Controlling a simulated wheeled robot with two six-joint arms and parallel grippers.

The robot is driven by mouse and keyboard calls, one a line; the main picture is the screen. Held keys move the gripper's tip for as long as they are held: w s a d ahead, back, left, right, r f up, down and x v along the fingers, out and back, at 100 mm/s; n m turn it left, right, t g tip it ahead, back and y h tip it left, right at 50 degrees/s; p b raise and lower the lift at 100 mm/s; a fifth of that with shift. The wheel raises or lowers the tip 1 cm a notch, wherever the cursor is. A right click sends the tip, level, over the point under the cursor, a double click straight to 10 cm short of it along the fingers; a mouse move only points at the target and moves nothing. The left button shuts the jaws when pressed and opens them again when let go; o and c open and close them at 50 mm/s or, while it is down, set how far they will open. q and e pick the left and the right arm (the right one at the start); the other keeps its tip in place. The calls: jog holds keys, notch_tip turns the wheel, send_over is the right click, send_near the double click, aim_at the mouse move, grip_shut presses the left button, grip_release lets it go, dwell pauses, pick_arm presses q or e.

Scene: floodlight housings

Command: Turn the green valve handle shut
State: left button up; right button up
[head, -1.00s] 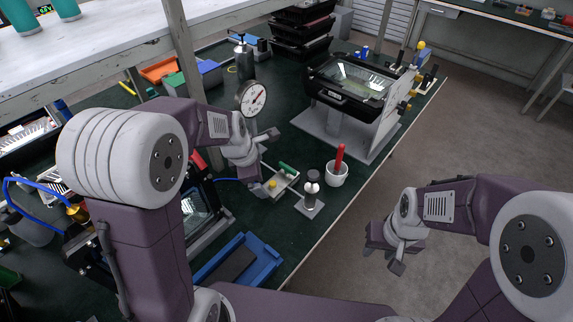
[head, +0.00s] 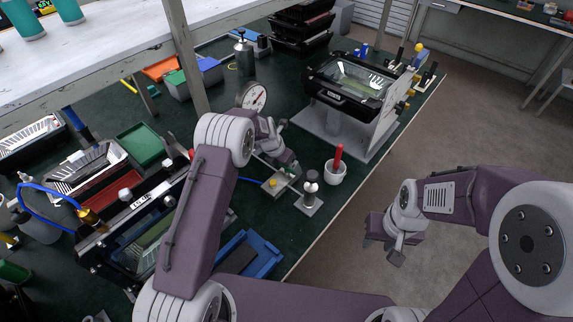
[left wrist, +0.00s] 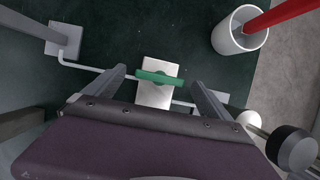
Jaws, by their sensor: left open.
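The green valve handle (left wrist: 158,78) is a bar on a pale metal block with a thin pipe, seen from above in the left wrist view. It lies crosswise between the tips of my left gripper (left wrist: 157,82), which is open, one finger on each side. I cannot tell whether a finger touches it. In the head view my left gripper (head: 287,160) is over the small valve fixture and largely covers the handle. My right gripper (head: 383,248) hangs empty over the floor, beyond the bench edge, its fingers apart.
A white cup (head: 335,173) with a red-handled tool stands right of the fixture. A floodlight housing on a stand (head: 350,88) is at the back right, a blue tray (head: 262,256) in front.

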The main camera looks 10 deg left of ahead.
pick_arm(q)
jog(key=shift+w+d+f, duration=0.15)
jog(key=shift+f, duration=0.4)
jog(key=c, duration=1.4)
